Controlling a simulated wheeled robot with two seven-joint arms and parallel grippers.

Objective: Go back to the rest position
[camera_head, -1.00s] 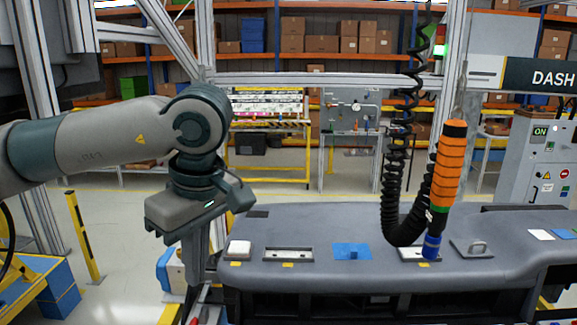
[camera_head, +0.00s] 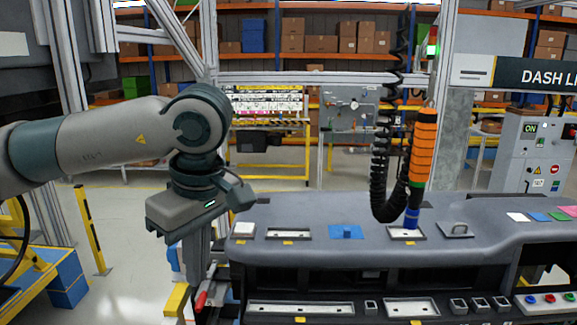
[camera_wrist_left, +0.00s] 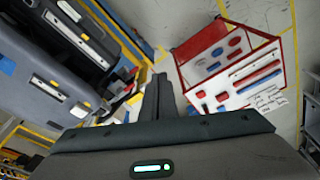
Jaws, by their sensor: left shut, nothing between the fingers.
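My left gripper (camera_head: 195,268) hangs pointing down at the left of the head view, beside the left end of the grey dashboard module (camera_head: 310,220). Its fingers are closed together with nothing between them. In the left wrist view the closed fingers (camera_wrist_left: 160,92) point away over the floor. The dashboard (camera_wrist_left: 30,65) lies to their left there. I cannot see my right gripper.
An orange-handled tool (camera_head: 422,155) hangs on a black coiled hose over the dashboard. A red-framed tray (camera_wrist_left: 235,65) with several parts shows in the wrist view. A yellow-and-black post (camera_head: 90,230) and blue boxes (camera_head: 68,285) stand at the left.

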